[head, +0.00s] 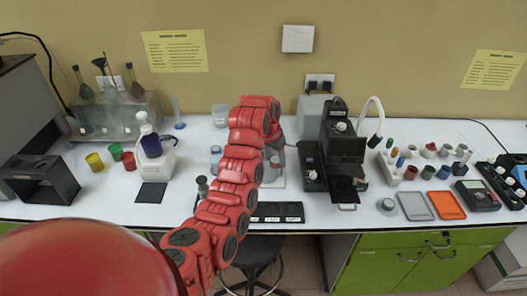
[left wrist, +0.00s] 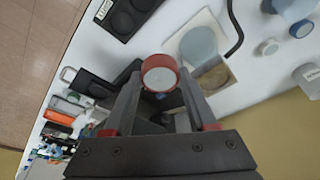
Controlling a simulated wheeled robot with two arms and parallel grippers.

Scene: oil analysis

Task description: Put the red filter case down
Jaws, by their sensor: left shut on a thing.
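The red filter case (left wrist: 158,73) shows in the left wrist view as a short red cylinder with a whitish round face. My left gripper (left wrist: 159,82) is shut on it, with one dark finger on each side. The case appears held up in front of the bench top, but I cannot tell its exact height. In the head view my red left arm reaches over the middle of the bench and hides the case and most of the gripper. My right gripper is in neither view.
A black device (head: 345,145) stands right of my arm. A grey tray (head: 415,206) and an orange tray (head: 446,205) lie near the front edge. A black strip (head: 278,212) lies at the front middle. Small cups and a white dispenser (head: 155,162) stand at left.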

